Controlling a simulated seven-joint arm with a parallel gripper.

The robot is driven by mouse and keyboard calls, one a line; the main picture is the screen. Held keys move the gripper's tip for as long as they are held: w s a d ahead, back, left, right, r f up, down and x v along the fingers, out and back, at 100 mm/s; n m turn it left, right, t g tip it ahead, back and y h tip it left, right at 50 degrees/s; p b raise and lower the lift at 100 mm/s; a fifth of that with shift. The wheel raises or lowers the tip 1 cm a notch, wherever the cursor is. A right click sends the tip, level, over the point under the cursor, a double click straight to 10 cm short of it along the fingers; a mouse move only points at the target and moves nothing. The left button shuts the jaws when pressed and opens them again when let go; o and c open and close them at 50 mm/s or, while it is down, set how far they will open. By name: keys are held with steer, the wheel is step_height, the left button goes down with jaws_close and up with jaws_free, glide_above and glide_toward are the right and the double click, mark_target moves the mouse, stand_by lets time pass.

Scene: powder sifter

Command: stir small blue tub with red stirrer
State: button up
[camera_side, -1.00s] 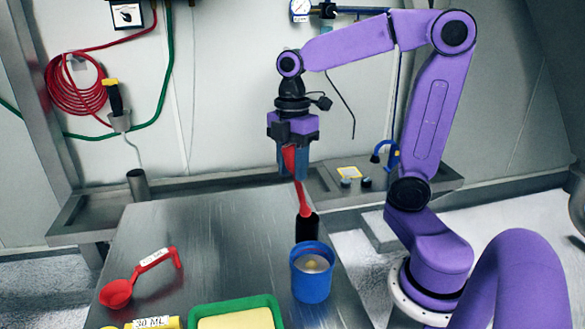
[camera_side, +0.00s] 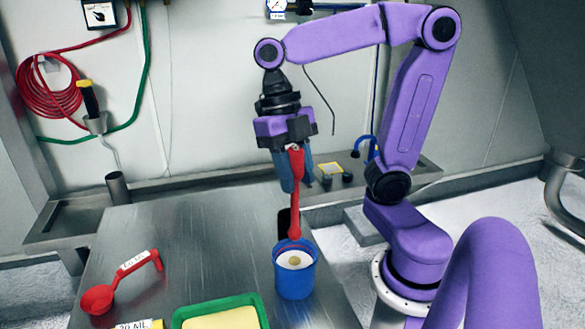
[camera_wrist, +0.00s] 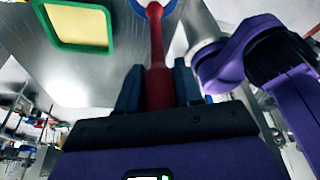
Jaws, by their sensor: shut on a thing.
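My gripper (camera_side: 290,178) is shut on the red stirrer (camera_side: 296,200), which hangs down nearly upright, head lowest. The small blue tub (camera_side: 294,280) stands on the metal table with pale contents and a small tan heap inside. The stirrer's head overlaps the tub's far rim in the side view; I cannot tell whether it touches the rim. In the wrist view the stirrer (camera_wrist: 158,60) runs between the two fingers towards the blue tub (camera_wrist: 172,5), only partly in view at the top edge.
A dark cylinder (camera_side: 284,220) stands right behind the tub. A green tray (camera_side: 258,303) with yellow contents is at the front, left of the tub. A red scoop (camera_side: 97,298) with a labelled handle lies at the left. The middle-left of the table (camera_side: 190,240) is clear.

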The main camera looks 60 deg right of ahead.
mark_target(297, 228)
steer(key=shift+f, duration=5.85)
steer(key=shift+s+d, duration=0.1)
